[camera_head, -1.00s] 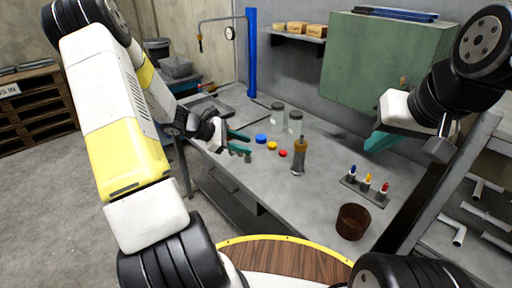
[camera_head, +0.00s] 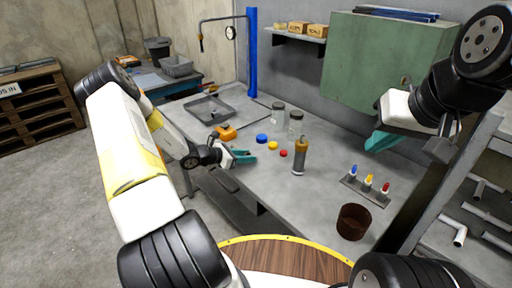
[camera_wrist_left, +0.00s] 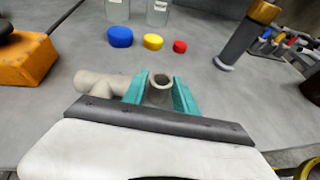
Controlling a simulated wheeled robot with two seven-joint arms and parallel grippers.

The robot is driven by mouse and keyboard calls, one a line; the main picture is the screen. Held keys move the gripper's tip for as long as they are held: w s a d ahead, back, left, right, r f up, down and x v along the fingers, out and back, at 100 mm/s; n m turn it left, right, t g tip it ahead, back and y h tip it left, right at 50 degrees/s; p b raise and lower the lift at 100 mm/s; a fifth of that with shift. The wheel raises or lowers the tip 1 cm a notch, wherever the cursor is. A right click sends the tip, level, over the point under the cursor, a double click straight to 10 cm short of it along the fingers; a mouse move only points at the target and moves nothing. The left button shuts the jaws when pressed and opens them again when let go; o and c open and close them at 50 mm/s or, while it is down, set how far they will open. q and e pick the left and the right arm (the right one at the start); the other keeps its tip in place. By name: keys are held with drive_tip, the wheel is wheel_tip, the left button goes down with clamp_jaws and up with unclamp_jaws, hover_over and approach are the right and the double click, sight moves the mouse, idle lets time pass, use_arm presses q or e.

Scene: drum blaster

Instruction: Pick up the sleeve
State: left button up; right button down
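The sleeve (camera_wrist_left: 160,92) is a short pale grey tube. In the left wrist view its open end faces up, between the two teal fingers of my left gripper (camera_wrist_left: 160,98). The fingers sit against both of its sides. A pale branched pipe piece (camera_wrist_left: 98,84) shows just left of the fingers; I cannot tell whether it touches the sleeve. In the head view my left gripper (camera_head: 241,156) is low at the table's near edge, and the sleeve is too small to make out. My right gripper (camera_head: 382,140) is raised at the right, its fingertips partly hidden, with no object visible in it.
On the grey table (camera_head: 270,185) are blue (camera_head: 262,139), yellow (camera_head: 272,146) and red (camera_head: 283,153) caps, jars (camera_head: 278,115), an upright grey cylinder (camera_head: 299,158), a marker rack (camera_head: 365,188), a brown cup (camera_head: 352,221), an orange block (camera_head: 226,132) and a tray (camera_head: 209,110).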

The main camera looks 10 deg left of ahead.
sight(248, 154)
use_arm(q)
drive_tip(key=shift+w+d+f, duration=0.2)
drive_tip(key=shift+w+d, duration=0.1)
clamp_jaws()
drive_tip(key=shift+r, duration=0.15)
drive_tip(key=shift+r, duration=0.25)
wheel_tip(248, 154, up, 3)
drive_tip(key=shift+r, duration=0.15)
drive_tip(key=s+a+r, duration=0.1)
drive_tip(key=s+a, duration=0.8)
drive_tip(key=a, duration=0.4)
drive_tip(key=shift+s, duration=0.3)
